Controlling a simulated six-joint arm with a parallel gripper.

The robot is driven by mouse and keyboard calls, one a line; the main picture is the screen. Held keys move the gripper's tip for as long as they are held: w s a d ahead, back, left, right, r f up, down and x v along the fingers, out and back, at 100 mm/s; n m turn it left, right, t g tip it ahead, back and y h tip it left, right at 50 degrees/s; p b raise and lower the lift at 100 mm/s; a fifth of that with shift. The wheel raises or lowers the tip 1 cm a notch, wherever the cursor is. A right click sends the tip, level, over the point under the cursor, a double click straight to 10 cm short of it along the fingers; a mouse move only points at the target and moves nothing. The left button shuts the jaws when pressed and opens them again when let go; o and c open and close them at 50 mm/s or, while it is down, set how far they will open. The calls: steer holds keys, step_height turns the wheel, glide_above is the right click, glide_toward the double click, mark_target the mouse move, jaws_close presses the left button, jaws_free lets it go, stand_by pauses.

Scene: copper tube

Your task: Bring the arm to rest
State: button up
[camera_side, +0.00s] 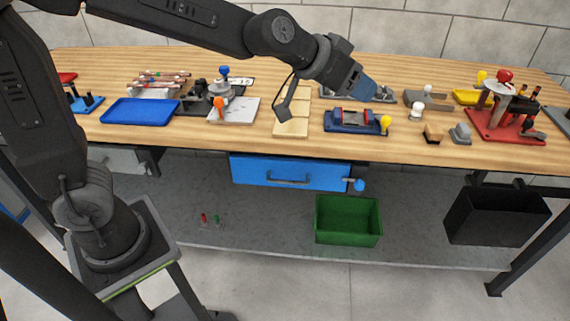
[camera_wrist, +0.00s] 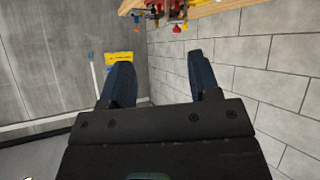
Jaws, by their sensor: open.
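My gripper (camera_side: 364,88) is held above the back half of the wooden bench (camera_side: 300,146), over the middle-right part. In the wrist view my gripper (camera_wrist: 158,80) shows two dark blue fingers spread apart with nothing between them. Copper-coloured tubes (camera_side: 163,78) lie on a rack at the back left of the bench. A blue and red fixture with a yellow knob (camera_side: 355,121) stands on the bench below my gripper.
A blue tray (camera_side: 140,112) and a clamp fixture with an orange knob (camera_side: 232,108) stand left. A red-based device (camera_side: 506,122) stands right. A blue drawer (camera_side: 290,172) is under the bench. A green bin (camera_side: 348,220) and black bin (camera_side: 497,214) sit below.

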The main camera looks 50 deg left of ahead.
steer(key=s+a+f+n+g+y, duration=0.1)
steer(key=s+a, duration=0.4)
steer(key=s, duration=0.6)
steer(key=s+a+f+g+y, duration=0.2)
steer(key=s+a+f+g, duration=0.1)
steer(key=s, duration=0.9)
steer(key=a+g, duration=0.1)
steer(key=a, duration=0.1)
steer(key=shift+s+a+f+n, duration=0.15)
steer(key=shift+s+a+n, duration=0.15)
steer(key=shift+a+n, duration=0.1)
